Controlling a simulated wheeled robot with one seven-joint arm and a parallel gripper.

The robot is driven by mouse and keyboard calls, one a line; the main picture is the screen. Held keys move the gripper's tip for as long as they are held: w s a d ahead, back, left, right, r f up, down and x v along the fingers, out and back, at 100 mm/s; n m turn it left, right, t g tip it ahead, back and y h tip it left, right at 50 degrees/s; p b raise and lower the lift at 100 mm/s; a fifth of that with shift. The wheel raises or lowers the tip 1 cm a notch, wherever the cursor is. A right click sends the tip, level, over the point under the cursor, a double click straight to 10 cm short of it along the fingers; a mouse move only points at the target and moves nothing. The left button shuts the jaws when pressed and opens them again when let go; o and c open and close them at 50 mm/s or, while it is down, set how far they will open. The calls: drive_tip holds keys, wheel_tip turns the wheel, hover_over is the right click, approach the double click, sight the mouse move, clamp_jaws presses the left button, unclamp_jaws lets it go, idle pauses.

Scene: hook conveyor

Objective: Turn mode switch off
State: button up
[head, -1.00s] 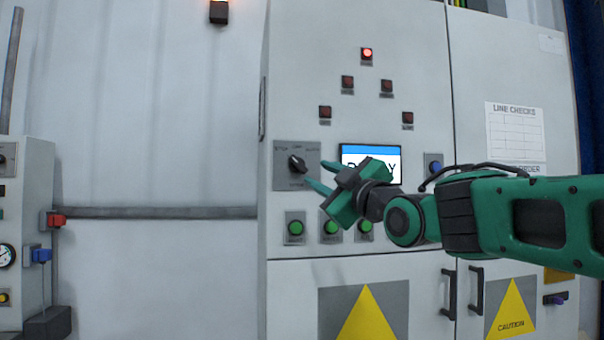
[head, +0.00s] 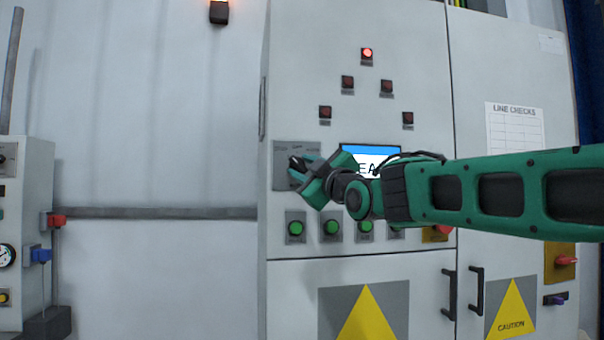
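The mode switch plate (head: 281,152) is a grey square on the front of the light grey control cabinet, left of the display. Its black knob is mostly hidden behind my gripper. My green gripper (head: 297,170) is at the plate, its fingers pointing left at the knob. Whether the fingers touch the knob, and how far apart they are, I cannot tell. The knob's present position is also hidden.
Several green buttons (head: 296,228) sit just below the switch. The display (head: 362,151) is partly covered by my arm. One red lamp (head: 367,53) is lit above. Cabinet handles (head: 476,292) stick out below right.

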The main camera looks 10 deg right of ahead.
clamp_jaws()
drive_tip(key=shift+f+m, duration=0.1)
drive_tip(key=shift+m, duration=0.3)
drive_tip(key=m+h, duration=0.1)
drive_tip(key=m, duration=0.1)
drive_tip(key=m+t+h, duration=0.1)
drive_tip(key=m, duration=0.3)
drive_tip(key=shift+a+f+t+h, duration=0.15)
drive_tip(key=shift+a+t+h, duration=0.15)
drive_tip(key=shift+a+h, duration=0.1)
drive_tip(key=shift+m+h, duration=0.65)
drive_tip(key=shift+m, duration=0.7)
drive_tip(key=shift+m+h, duration=0.65)
drive_tip(key=shift+m, duration=1)
unclamp_jaws()
